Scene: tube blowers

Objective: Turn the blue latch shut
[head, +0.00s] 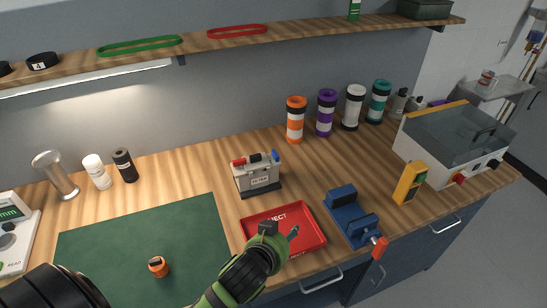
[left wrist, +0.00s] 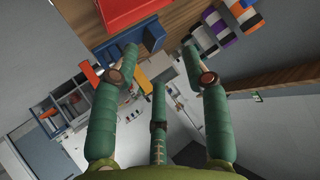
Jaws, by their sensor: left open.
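A small grey-white box (head: 257,179) stands on the bench behind the red tray. On its top are a red part (head: 238,161) at the left and a blue part (head: 275,156) at the right. The blue part may be the latch; its position is too small to tell. My left gripper (head: 291,232) is over the red tray, in front of the box and apart from it. In the left wrist view its green fingers (left wrist: 160,75) are spread, with nothing between them. My right gripper is not in view.
The red tray (head: 250,243) lies at the bench's front. A blue vise (head: 345,212) with an orange-red handle and a yellow block (head: 408,182) stand to its right. Coloured tubes (head: 326,112) line the back. A green mat (head: 120,235) holds an orange item (head: 158,267).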

